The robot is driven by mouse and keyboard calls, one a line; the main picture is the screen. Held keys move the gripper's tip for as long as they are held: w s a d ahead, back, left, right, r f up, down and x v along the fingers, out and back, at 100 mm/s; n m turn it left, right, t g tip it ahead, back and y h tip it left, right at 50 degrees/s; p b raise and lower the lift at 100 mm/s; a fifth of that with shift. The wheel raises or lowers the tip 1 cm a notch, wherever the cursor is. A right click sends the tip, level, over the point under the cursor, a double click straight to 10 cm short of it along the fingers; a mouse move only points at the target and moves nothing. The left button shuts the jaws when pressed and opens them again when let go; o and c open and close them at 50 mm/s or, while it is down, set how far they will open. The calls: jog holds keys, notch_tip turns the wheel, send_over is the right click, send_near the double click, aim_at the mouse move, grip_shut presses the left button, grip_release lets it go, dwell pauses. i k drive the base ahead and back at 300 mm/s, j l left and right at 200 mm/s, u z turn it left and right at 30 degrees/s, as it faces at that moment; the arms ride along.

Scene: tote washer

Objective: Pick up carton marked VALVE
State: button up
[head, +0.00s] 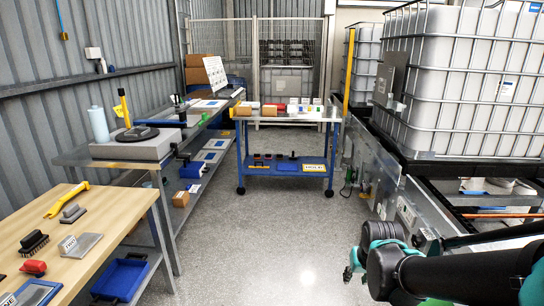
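I cannot make out the word VALVE on any carton from here. Small brown cartons stand on the top of the blue wheeled cart in the middle distance, one at its left end (243,111) and one right of it (269,111). Another brown carton (180,199) sits low under the left bench. My arm reaches in from the bottom right, far from the cart. A small dark and teal part (352,268) shows beyond its bend and may be my gripper. Its fingers cannot be made out, and I see nothing held.
The cart's frame (241,160) stands across the aisle's far end. The wooden table (105,215) and steel bench are on the left. Large caged white tanks (465,80) and a steel washer unit line the right. The grey floor (270,235) between is clear.

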aim_at(241, 110)
jog(key=i+j+u, duration=0.3)
jog(key=i, duration=0.55)
jog(key=i+u, duration=0.3)
jog(key=i, duration=2.5)
jog(key=i+z, duration=0.15)
jog(key=i, duration=0.35)
jog(key=i+z, duration=0.1)
jog(key=i, duration=0.4)
jog(key=i+j+z, duration=0.15)
jog(key=i, duration=0.35)
jog(key=i+j+z, duration=0.15)
jog(key=i, duration=0.35)
jog(key=z, duration=0.35)
jog(key=k+u, duration=0.15)
jog(key=u, duration=0.3)
jog(key=k+j+u, duration=0.1)
jog(key=u, duration=0.35)
jog(key=k+j+u, duration=0.15)
jog(key=u, duration=0.35)
